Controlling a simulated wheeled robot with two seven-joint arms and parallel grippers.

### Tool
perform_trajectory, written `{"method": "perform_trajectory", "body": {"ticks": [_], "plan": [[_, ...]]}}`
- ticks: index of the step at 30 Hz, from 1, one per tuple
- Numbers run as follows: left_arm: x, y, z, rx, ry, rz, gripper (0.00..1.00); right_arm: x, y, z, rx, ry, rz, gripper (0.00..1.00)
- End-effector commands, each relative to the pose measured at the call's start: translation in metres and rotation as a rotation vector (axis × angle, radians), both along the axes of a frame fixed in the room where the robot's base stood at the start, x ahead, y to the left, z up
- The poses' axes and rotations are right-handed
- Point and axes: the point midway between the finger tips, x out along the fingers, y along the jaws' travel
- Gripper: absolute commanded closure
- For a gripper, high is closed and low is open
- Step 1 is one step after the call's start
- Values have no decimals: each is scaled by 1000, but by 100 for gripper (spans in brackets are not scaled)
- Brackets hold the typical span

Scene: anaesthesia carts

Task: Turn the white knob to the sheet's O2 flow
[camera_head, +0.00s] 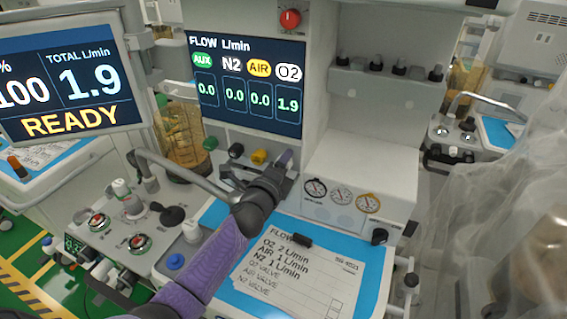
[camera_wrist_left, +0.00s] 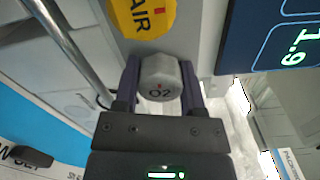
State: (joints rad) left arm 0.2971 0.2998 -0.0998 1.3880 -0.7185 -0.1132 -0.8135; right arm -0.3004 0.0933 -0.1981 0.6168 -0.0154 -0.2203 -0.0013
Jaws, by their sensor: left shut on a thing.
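In the head view my left gripper (camera_head: 284,162) is at the right end of the knob row and mostly hides the knob. The flow display (camera_head: 250,128) reads 1.9 under O2 and 0.0 under AUX, N2 and AIR. The sheet (camera_head: 285,290) lists O2 2 L/min, AIR 1 L/min and N2 1 L/min. My right gripper is not in view.
The yellow AIR knob (camera_head: 259,157) is just left of my gripper, then a black knob (camera_head: 236,150) and a green knob (camera_head: 210,144). A monitor (camera_head: 66,79) reads READY and total 1.9 L/min. A grey metal tube (camera_head: 180,173) runs left of my gripper.

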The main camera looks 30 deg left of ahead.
Motion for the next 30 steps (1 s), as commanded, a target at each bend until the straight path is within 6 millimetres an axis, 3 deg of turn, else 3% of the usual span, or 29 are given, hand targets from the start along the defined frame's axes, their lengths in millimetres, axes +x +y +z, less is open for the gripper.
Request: {"method": "perform_trajectory", "body": {"ticks": [9,25,26,27,30], "plan": [[0,0,0,-100,-5,0,100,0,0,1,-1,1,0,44],[0,0,-1,-117,-5,1,100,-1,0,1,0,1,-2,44],[0,0,-1,-117,-5,1,41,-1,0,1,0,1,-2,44],[0,0,-1,-117,-5,1,33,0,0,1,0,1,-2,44],[0,0,-1,-117,-6,0,33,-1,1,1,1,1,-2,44]]}}
